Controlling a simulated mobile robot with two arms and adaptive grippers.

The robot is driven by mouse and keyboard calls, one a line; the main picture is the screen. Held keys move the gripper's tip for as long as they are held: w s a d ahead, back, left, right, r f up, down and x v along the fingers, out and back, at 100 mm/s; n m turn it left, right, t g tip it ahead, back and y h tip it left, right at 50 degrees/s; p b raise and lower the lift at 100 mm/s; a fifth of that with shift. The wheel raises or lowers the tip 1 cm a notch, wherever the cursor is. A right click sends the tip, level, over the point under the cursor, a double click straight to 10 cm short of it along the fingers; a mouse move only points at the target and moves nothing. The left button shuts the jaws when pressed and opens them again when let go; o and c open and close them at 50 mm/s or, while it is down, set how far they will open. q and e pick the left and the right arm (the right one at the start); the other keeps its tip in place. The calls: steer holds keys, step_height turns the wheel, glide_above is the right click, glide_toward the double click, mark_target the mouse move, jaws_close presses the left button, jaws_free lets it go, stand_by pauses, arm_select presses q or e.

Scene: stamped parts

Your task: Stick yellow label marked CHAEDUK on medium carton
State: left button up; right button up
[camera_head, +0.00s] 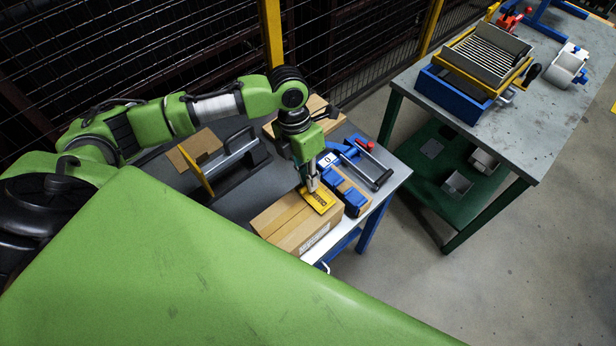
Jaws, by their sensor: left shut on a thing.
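My left gripper (311,187) points down over the medium carton and is shut on the yellow label (320,200). The label is a small yellow piece with dark marks, too small to read. It is at the right part of the top of the brown carton (277,217); I cannot tell whether it touches the top or is just above it. The carton sits at the front of the dark table and has a white sticker on its front side. My right gripper is not in view.
A blue tape dispenser (356,203) stands close to the right of the carton. A metal-handled device (240,148) and more cardboard lie behind. A green-legged bench (520,125) with a blue-and-yellow machine stands at right. Wire fencing closes off the back.

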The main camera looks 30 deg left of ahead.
arm_select(q)
steer(key=shift+f, duration=0.45)
stand_by(0.5)
steer(key=o, duration=0.7)
steer(key=shift+r, duration=0.15)
steer(key=v, duration=1.1)
steer(key=shift+a+r, duration=0.15)
steer(key=shift+r, duration=0.2)
